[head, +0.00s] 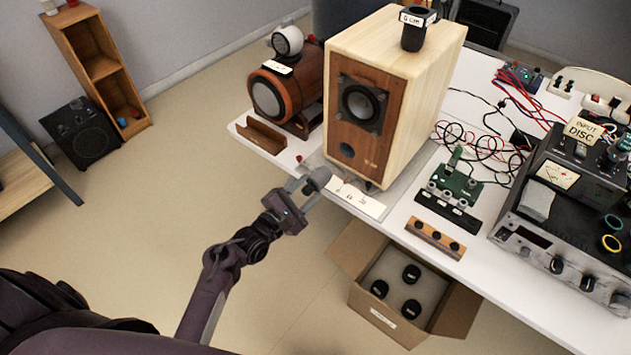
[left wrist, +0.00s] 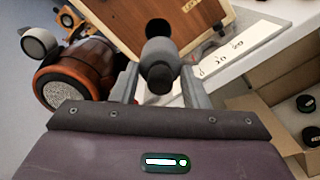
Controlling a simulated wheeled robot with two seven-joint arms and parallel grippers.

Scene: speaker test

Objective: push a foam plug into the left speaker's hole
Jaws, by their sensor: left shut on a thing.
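The wooden box speaker (head: 410,95) stands on the white table, with a driver cone and, low on its brown front, a round dark hole (head: 347,150). My left gripper (head: 308,188) is in front of and below the speaker's lower front, shut on a dark grey foam plug (head: 318,178). The plug is apart from the hole, to its lower left in the head view. My right gripper is not in view.
A round wooden speaker (head: 285,92) stands left of the box speaker, behind a brown wooden strip (head: 262,135). A label strip (head: 356,199) lies at the table's front edge. A cardboard box (head: 343,247) holding black cylinders is below. A circuit board (head: 455,185) and cables lie right.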

